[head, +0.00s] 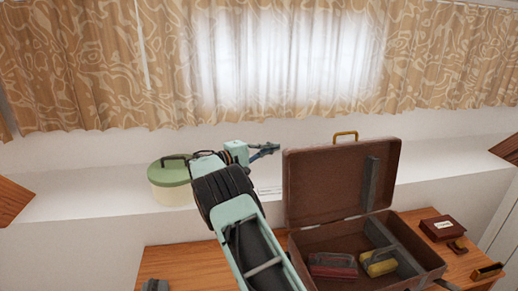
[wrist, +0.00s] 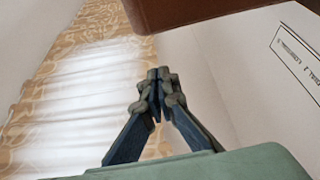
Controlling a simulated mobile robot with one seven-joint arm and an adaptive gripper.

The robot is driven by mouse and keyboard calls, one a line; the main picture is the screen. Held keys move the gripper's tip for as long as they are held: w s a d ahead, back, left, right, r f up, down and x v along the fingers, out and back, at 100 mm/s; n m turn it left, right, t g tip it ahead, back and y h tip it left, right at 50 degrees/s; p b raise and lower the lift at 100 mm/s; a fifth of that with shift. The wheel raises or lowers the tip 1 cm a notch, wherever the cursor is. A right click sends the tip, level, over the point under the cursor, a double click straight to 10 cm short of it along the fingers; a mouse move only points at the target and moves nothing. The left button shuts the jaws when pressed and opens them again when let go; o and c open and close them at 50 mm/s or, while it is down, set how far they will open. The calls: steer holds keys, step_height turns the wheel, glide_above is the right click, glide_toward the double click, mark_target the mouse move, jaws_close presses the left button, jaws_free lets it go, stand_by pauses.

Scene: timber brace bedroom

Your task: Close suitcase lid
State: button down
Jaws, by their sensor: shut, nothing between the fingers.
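The brown suitcase stands open on the wooden table. Its lid (head: 335,178) is upright, with a brass handle (head: 345,134) on its top edge. Its base (head: 335,239) holds a red item (head: 333,266) and a yellow item (head: 380,262). My gripper (head: 274,147) is just left of the lid's upper left corner, near the window ledge, apart from the lid in the picture. In the wrist view my gripper (wrist: 158,80) has its fingertips together and empty. A brown edge, likely the lid (wrist: 190,10), shows at the top there.
A green-lidded round container (head: 170,180) stands on the white ledge (head: 90,200) left of my arm. A small dark red box (head: 442,229) and small items lie on the table (head: 185,260) right of the suitcase. Patterned curtains (head: 90,70) hang behind. The ledge's left part is clear.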

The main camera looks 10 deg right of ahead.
steer(key=s, duration=0.2)
steer(key=s+p, duration=0.1)
steer(key=s, duration=0.1)
steer(key=shift+a+r, duration=0.15)
steer(key=shift+r, duration=0.15)
steer(key=shift+s+f+b, duration=0.1)
steer(key=shift+s+b, duration=0.1)
steer(key=shift+b, duration=0.3)
